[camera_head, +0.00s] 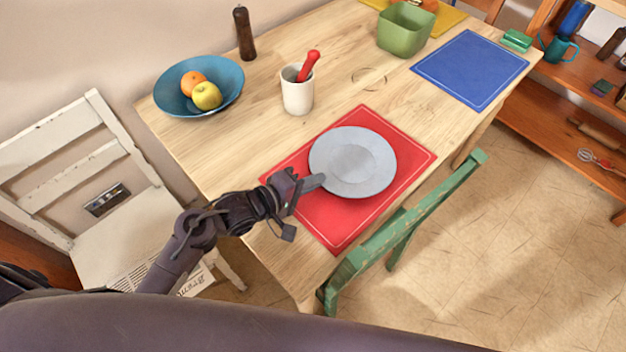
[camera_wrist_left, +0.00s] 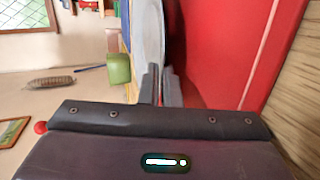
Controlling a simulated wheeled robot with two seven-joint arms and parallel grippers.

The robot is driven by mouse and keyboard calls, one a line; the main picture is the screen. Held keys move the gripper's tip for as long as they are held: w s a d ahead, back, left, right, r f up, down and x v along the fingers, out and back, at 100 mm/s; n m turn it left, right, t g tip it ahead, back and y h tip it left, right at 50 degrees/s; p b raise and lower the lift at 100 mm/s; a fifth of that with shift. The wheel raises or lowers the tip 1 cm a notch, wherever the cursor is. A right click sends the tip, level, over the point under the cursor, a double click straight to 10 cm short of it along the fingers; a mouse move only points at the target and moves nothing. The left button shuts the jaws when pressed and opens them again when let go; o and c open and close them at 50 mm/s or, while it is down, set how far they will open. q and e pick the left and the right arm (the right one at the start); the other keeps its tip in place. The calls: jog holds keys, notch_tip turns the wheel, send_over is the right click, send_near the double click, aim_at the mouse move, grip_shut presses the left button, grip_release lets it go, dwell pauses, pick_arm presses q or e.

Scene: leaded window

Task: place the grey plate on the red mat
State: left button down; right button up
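The grey plate (camera_head: 352,162) lies flat over the red mat (camera_head: 327,228), within its outline in the head view. My left gripper (camera_head: 312,183) is at the plate's near left rim. In the left wrist view the two fingers (camera_wrist_left: 161,86) are close together with the rim of the plate (camera_wrist_left: 148,38) between them, one finger above and one below. The red mat (camera_wrist_left: 225,45) shows beside and below the plate there, with a dark shadow near the rim. I cannot tell whether the plate touches the mat. My right gripper is not in view.
A white cup with a red pestle (camera_head: 298,95), a blue fruit bowl (camera_head: 226,102) and a pepper mill (camera_head: 244,35) stand behind. A green bin (camera_head: 403,30) and a blue mat (camera_head: 470,70) are further right. A green chair (camera_head: 410,222) borders the table's near edge.

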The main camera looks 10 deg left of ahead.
pick_arm(q)
jog(key=shift+s+f, duration=0.1)
jog(key=shift+f, duration=0.15)
